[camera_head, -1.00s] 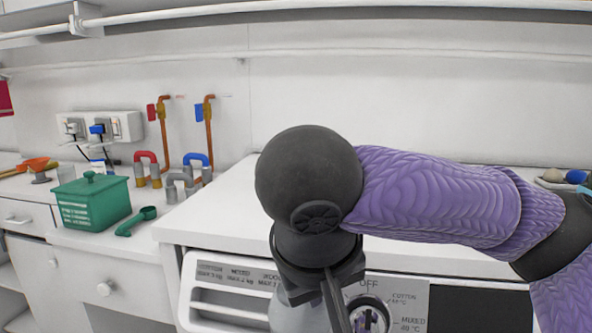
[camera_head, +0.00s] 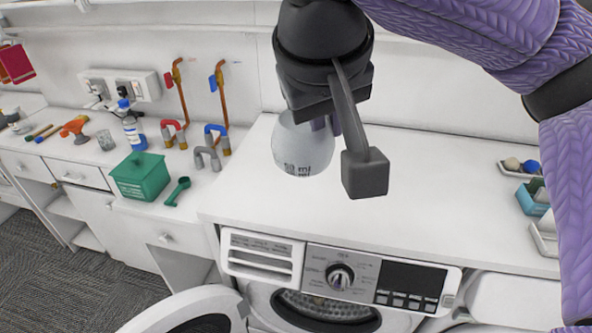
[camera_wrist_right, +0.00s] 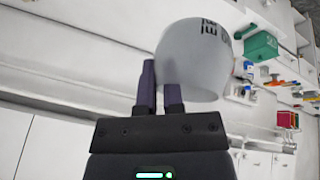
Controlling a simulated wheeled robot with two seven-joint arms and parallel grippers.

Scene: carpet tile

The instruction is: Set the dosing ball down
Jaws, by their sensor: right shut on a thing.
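The dosing ball (camera_head: 301,150) is a pale translucent ball with dark "ml" lettering. My right gripper (camera_head: 335,135) is shut on it and holds it above the white top of the washing machine (camera_head: 430,190). In the right wrist view the ball (camera_wrist_right: 195,60) sits at the two purple fingers of my right gripper (camera_wrist_right: 161,90). In the head view the gripper's dark body hides part of the ball. My left gripper is not in view.
The washer door (camera_head: 190,310) stands open at the front. A green box (camera_head: 140,178) and green scoop (camera_head: 177,191) lie on the left counter, with a blue-labelled bottle (camera_head: 133,130) behind. Small trays (camera_head: 533,197) stand at the right. The washer top is mostly clear.

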